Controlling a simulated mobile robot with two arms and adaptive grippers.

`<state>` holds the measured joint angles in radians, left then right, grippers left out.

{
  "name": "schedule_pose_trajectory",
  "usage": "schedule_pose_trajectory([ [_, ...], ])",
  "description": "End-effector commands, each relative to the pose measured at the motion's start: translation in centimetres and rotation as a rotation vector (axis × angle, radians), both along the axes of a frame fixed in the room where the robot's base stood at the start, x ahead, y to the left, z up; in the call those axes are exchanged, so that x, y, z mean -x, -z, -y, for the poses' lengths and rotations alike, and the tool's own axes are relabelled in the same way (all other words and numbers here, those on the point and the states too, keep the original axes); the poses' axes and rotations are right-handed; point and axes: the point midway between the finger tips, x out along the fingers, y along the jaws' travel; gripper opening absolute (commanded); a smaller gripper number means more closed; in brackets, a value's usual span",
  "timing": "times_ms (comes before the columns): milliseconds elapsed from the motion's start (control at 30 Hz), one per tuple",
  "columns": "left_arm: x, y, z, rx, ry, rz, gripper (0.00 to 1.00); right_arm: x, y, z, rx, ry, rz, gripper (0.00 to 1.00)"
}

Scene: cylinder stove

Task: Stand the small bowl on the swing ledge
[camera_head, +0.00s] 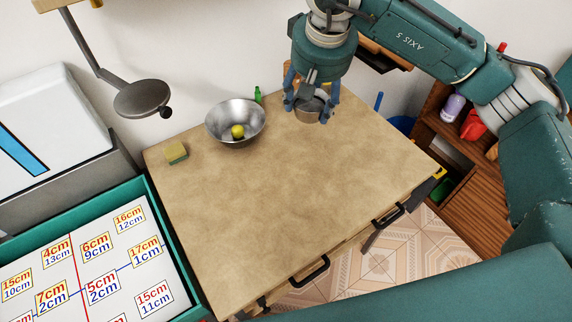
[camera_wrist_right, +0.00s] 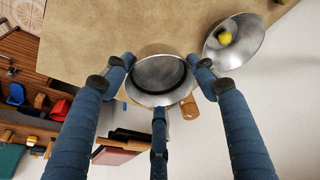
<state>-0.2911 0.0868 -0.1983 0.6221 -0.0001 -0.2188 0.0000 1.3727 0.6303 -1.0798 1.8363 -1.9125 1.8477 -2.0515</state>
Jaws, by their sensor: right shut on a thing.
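The small bowl (camera_head: 309,113) is a metal bowl at the back right of the table in the head view. My right gripper (camera_head: 311,106) points down with its fingers shut around it. In the right wrist view the small bowl (camera_wrist_right: 160,76) sits between the blue fingers of my gripper (camera_wrist_right: 160,85). I cannot tell whether it touches the table. The swing ledge (camera_head: 141,97) is a dark round plate on a hinged arm, above the table's back left corner, and its top is empty. My left gripper is not in view.
A large metal bowl (camera_head: 222,125) holding a yellow ball (camera_head: 237,131) stands between the ledge and my right gripper. A small green bottle (camera_head: 257,95) is behind it. A sponge (camera_head: 176,152) lies at the left. The middle and front of the table (camera_head: 290,190) are clear.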

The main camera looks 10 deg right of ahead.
Motion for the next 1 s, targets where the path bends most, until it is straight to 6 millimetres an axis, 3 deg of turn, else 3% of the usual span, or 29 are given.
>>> schedule_pose_trajectory([
  [33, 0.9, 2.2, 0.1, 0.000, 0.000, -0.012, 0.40, -1.0, 1.5, -0.8, -0.003, 0.002, -0.002, 0.32],
  [267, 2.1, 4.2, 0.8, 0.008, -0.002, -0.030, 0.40, -3.3, 2.3, -2.1, 0.002, 0.008, -0.017, 0.32],
  [433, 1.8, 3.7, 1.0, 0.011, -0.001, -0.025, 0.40, -3.3, 4.5, -2.2, 0.005, 0.009, -0.025, 0.32],
  [800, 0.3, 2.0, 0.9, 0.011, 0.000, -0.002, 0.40, -3.2, 14.2, -2.2, 0.003, 0.008, -0.026, 0.32],
  [1000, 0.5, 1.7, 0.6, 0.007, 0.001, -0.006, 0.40, -3.4, 17.3, -2.2, 0.003, 0.009, -0.020, 0.32],
])
